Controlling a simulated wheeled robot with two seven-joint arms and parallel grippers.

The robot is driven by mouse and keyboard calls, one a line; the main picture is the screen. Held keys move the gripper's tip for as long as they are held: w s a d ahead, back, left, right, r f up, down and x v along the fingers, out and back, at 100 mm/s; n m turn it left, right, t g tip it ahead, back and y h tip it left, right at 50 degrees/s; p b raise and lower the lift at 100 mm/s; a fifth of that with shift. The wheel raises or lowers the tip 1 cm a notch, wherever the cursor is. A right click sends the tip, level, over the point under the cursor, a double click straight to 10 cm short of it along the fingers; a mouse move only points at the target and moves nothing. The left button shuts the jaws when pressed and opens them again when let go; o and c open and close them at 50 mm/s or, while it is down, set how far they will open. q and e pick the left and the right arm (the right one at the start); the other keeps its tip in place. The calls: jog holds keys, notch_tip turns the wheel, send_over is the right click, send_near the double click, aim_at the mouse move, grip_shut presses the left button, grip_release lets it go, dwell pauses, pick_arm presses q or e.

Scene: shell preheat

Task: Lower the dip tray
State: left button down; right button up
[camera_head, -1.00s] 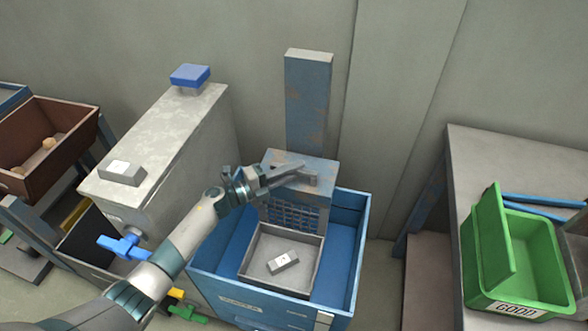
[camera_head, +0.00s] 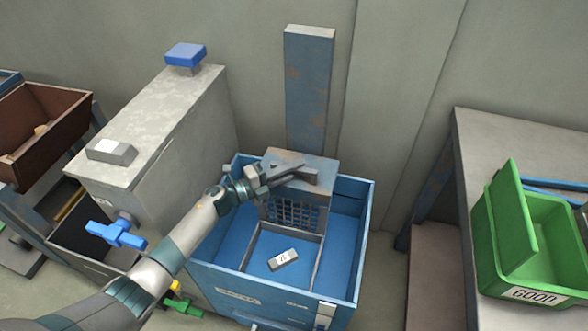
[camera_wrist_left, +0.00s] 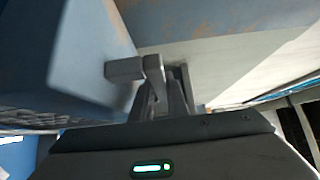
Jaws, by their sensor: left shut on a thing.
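The dip tray (camera_head: 319,262) hangs low inside the blue tank (camera_head: 366,232), below a worn blue-grey carriage (camera_head: 302,158) on an upright post (camera_head: 309,85). Only its thin grey rims stand clear; its floor looks blue, as if under liquid. A light labelled block (camera_head: 283,260) lies in the tray. My left gripper (camera_head: 288,176) is at the carriage's front top, shut on its grey handle. The wrist view shows the handle (camera_wrist_left: 125,69) at the gripper fingers (camera_wrist_left: 165,95). The fingers partly hide the handle. My right gripper is out of view.
A grey cabinet (camera_head: 150,120) with a blue knob (camera_head: 186,55) and blue valve handle (camera_head: 116,235) stands left of the tank. A green bin (camera_head: 530,250) marked GOOD sits on a table at right. A brown bin (camera_head: 45,130) is far left.

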pick_arm(q)
jog(key=shift+s+f, duration=0.1)
jog(key=shift+f, duration=0.3)
jog(key=c, duration=1.7)
grip_release()
jog(key=shift+r, duration=0.3)
